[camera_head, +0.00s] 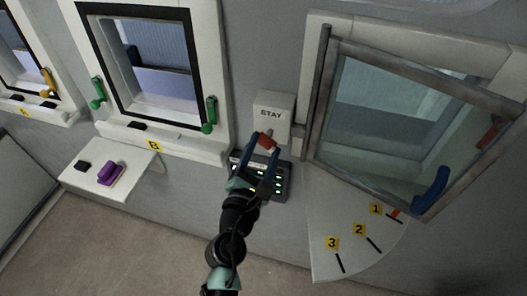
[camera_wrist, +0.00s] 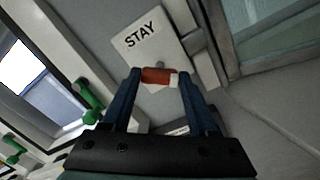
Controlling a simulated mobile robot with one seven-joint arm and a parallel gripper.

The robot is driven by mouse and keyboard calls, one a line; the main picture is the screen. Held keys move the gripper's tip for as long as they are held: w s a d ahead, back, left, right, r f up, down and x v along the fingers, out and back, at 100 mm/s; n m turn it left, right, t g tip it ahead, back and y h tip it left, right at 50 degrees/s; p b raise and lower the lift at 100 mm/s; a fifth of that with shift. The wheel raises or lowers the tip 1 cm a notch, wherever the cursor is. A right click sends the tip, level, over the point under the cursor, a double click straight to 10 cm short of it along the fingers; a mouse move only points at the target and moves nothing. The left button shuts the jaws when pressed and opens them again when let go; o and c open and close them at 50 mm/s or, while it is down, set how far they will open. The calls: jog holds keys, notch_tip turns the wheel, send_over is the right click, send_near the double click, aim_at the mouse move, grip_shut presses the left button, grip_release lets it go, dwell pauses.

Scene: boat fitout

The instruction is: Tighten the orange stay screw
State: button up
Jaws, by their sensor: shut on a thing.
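The orange stay screw (camera_head: 266,143) is on the front of a white box labelled STAY (camera_head: 271,106), beside the framed window. In the wrist view its orange-red head (camera_wrist: 158,76) has a whitish end and lies roughly crosswise between the fingertips. My gripper (camera_head: 265,144) has blue fingers and is shut on the screw head; in the wrist view the fingers (camera_wrist: 158,80) touch it from both sides. A grey shaft end shows just above the head, against the STAY box (camera_wrist: 168,52).
A dark panel with green lights (camera_head: 281,183) sits just below the box, partly behind my gripper. At right, the tilted framed window (camera_head: 315,95) with a blue handle (camera_head: 429,188) stands above a white quadrant (camera_head: 325,262) marked 1, 2, 3. A purple item (camera_head: 110,174) lies on the left shelf.

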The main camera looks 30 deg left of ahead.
jog(key=m+b, duration=0.1)
jog(key=m, duration=0.2)
jog(key=shift+f+m, duration=0.15)
jog(key=shift+m, duration=0.25)
jog(key=m+b, duration=0.2)
jog(key=m, duration=0.1)
jog(key=shift+m, duration=0.4)
jog(key=m+b, duration=1.3)
jog(key=m, duration=0.6)
jog(key=shift+m, duration=0.3)
jog(key=o, duration=1.4)
